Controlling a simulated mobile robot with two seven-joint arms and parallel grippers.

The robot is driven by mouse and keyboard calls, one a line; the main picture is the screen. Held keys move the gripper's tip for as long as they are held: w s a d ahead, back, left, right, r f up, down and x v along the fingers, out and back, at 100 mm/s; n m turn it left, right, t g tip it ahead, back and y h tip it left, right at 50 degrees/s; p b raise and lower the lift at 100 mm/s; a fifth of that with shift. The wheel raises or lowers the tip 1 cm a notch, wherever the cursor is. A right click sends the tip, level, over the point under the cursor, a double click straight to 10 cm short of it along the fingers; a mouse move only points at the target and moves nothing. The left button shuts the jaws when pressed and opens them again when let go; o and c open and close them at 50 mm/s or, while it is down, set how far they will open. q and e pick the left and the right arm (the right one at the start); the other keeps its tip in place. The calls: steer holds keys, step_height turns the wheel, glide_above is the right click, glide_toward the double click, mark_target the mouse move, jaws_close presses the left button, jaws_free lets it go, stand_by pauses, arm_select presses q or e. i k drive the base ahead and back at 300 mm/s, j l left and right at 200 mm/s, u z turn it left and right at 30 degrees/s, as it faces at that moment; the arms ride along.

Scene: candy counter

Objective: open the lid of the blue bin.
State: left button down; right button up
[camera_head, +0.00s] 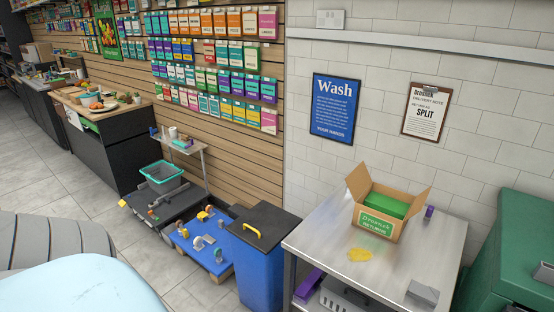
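The blue bin (258,276) stands on the floor at the lower middle of the head view, against the left side of the steel table. Its dark lid (266,222) lies shut on top. A yellow handle (252,230) sits on the lid near its left edge. The bin's lower part is cut off by the picture's bottom edge. Neither of my grippers is in view.
The steel table (415,245) holds an open cardboard box (380,226) with a green block inside. A low blue platform (215,244) with small parts and a dark cart (168,202) stand left of the bin. A green container (515,255) is at right.

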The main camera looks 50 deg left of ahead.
mark_target(265, 225)
steer(key=u, duration=1.7)
steer(key=i+j+z, duration=0.1)
steer(key=i+j, duration=0.2)
steer(key=i+j+z, duration=0.1)
steer(key=i+j, duration=0.25)
steer(key=i+j+z, duration=0.1)
steer(key=i+j, duration=0.25)
steer(key=i+j+z, duration=0.15)
steer(key=i+j, duration=0.15)
steer(key=i+j+z, duration=0.1)
steer(key=i+j, duration=0.15)
steer(key=j, duration=0.2)
steer(key=i+j+z, duration=0.1)
steer(key=i+j, duration=0.2)
steer(key=j, duration=0.15)
steer(key=i+j+z, duration=0.1)
steer(key=i+j, duration=0.15)
steer(key=j, duration=0.2)
